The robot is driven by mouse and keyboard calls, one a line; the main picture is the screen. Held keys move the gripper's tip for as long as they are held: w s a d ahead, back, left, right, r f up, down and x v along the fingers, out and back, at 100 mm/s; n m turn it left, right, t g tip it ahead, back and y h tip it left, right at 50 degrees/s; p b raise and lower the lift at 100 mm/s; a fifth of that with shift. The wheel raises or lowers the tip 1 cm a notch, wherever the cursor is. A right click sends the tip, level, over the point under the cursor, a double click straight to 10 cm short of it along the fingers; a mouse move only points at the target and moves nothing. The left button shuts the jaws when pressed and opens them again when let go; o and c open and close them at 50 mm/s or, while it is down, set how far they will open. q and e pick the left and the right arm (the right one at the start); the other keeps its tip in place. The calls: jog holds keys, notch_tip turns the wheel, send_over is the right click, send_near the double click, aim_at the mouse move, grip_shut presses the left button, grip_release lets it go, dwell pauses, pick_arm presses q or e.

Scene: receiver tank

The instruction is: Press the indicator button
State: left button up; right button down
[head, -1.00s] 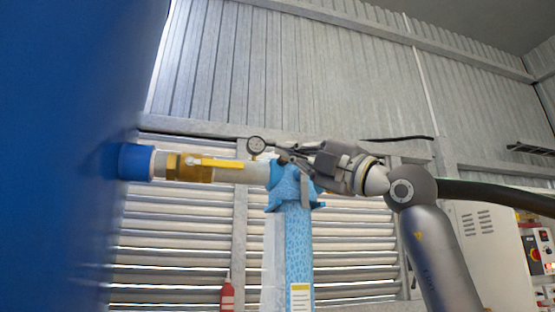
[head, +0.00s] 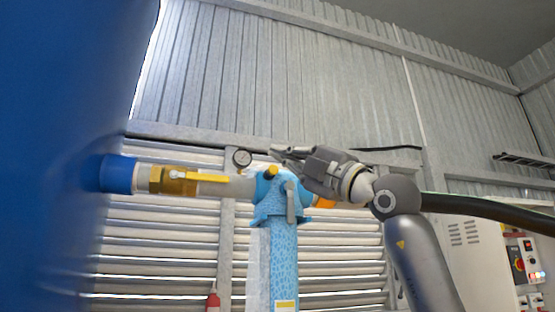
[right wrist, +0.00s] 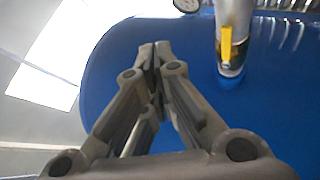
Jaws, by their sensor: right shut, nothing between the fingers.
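A blue fitting (head: 268,200) sits on a blue post, at the end of the horizontal pipe. A small yellow knob (head: 271,171) is on its top; it may be the indicator button, but I cannot tell for sure. A grey lever (head: 291,200) hangs on its front, and an orange part (head: 325,202) shows at its right side. My right gripper (head: 275,151) is shut and empty, just above the yellow knob, fingertips pointing left. In the right wrist view its closed fingertips (right wrist: 154,48) show against the blue tank. My left gripper is out of view.
A large blue tank (head: 60,120) fills the left. The pipe carries a brass valve with a yellow handle (head: 200,178) and a round gauge (head: 242,158). A red extinguisher (head: 213,302) and a control cabinet (head: 520,262) stand behind.

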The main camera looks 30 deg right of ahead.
aim_at(276, 167)
jog(key=w+p, duration=0.1)
jog(key=w, duration=0.1)
jog(key=w+d+p, duration=0.1)
jog(key=w, duration=0.2)
dwell(1.2)
jog(key=shift+w, duration=0.1)
jog(key=shift+w+d+f, duration=0.1)
jog(key=shift+w+d, duration=0.05)
jog(key=shift+w, duration=0.3)
